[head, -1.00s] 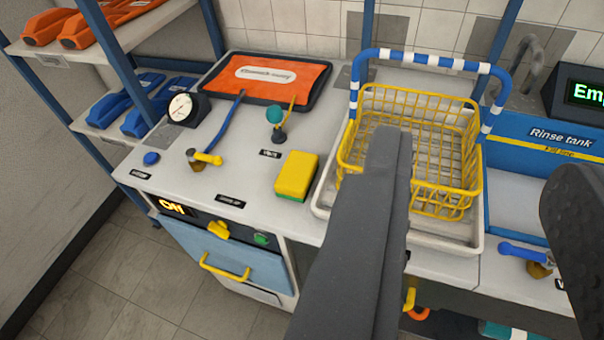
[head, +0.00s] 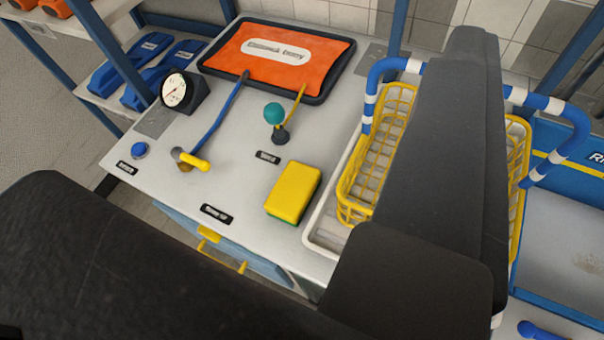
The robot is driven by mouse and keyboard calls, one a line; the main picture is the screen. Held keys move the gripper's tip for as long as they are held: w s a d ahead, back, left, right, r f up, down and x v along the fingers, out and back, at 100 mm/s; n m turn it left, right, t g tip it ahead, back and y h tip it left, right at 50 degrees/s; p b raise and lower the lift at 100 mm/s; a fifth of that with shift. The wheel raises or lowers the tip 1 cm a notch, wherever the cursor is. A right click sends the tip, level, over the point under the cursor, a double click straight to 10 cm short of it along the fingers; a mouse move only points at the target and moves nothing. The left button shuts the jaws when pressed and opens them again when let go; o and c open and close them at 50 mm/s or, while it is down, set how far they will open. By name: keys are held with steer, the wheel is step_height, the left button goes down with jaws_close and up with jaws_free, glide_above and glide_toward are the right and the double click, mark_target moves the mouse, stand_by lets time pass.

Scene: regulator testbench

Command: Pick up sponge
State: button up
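A sponge (head: 294,192), yellow on top with a green lower layer, lies flat on the grey bench top, left of the white tray. My gripper (head: 258,115) shows as two large dark fingers close to the camera. One finger fills the lower left, and the other rises at the right in front of the wire basket. They are wide apart, with the sponge visible in the gap between them. Nothing is held. The finger parts at the bottom hide the front of the bench.
A yellow wire basket (head: 350,205) with a blue-and-white handle stands in the white tray (head: 322,240) right of the sponge. A yellow-handled valve (head: 193,161), a teal-ball lever (head: 275,114), a gauge (head: 176,90) and an orange-topped tray (head: 300,80) stand left and behind. Bare bench lies left of the sponge.

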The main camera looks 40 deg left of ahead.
steer(key=o, duration=0.7)
steer(key=shift+r, duration=0.15)
steer(key=o, duration=0.7)
step_height(320, 180, up, 2)
steer(key=p, duration=0.2)
steer(key=shift+r+p, duration=0.2)
steer(key=shift+p, duration=0.1)
steer(key=w+a+r+n+g+p, duration=0.1)
steer(key=w+r+p, duration=0.1)
steer(key=r+p, duration=1)
steer(key=w+a+r+n+g+p, duration=0.1)
steer(key=w+r+p, duration=0.1)
steer(key=r+p, duration=1.05)
steer(key=n+g+y+p, duration=0.1)
steer(key=n+g+p, duration=0.4)
steer(key=n+g, duration=0.95)
glide_above(292, 186)
steer(key=shift+n+t, duration=0.55)
steer(key=f, duration=5.7)
steer(key=shift+w+d, duration=0.15)
steer(key=shift+d, duration=0.05)
steer(key=shift+a+f+p, duration=0.2)
steer(key=shift+f+p, duration=0.3)
steer(key=shift+f, duration=2.15)
